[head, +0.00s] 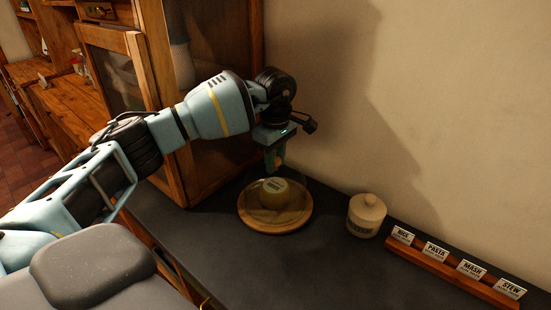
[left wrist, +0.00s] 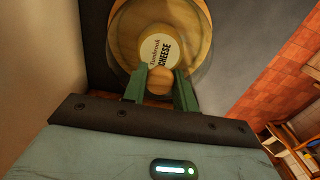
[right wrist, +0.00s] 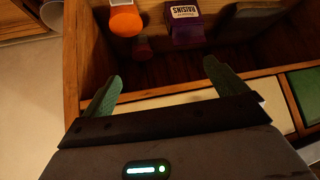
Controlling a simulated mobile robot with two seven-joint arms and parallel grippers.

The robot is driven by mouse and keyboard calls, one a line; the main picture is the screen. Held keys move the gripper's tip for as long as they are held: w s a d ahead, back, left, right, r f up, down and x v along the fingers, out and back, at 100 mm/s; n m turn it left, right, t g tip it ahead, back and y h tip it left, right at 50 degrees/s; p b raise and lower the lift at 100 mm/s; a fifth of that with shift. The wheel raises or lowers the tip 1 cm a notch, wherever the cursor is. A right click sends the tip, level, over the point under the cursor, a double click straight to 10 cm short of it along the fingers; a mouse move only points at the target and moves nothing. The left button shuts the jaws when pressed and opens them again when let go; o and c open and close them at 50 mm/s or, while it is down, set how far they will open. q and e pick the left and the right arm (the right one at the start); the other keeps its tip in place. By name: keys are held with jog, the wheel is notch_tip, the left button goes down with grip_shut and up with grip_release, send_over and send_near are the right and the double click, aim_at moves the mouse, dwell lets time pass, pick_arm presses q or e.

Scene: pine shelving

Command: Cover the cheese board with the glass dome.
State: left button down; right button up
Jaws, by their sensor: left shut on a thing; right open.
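The round wooden cheese board (head: 296,219) lies on the dark counter with a labelled cheese (head: 274,193) on it. In the left wrist view the cheese label (left wrist: 158,50) shows beyond the fingers. My left gripper (head: 275,160) points down above the board. It is shut on the round wooden knob (left wrist: 159,82) of the glass dome. The clear dome (left wrist: 204,62) is hard to see; its faint outline surrounds the cheese. I cannot tell whether its rim touches the board. My right gripper (right wrist: 157,85) is open and empty, away from the board.
A lidded cream jar (head: 366,216) stands right of the board, then a wooden rail (head: 440,268) with several label cards. A wooden cabinet (head: 215,150) stands close on the left, the wall behind. My right gripper is over a wooden compartment holding a raisins box (right wrist: 186,28) and an orange-topped item (right wrist: 125,20).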

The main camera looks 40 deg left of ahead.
pick_arm(q)
jog(key=shift+f, duration=0.15)
jog(key=c, duration=1)
grip_release()
jog(key=shift+c, duration=0.2)
jog(key=shift+f, duration=0.1)
jog(key=shift+r, duration=4)
jog(key=shift+f, duration=0.1)
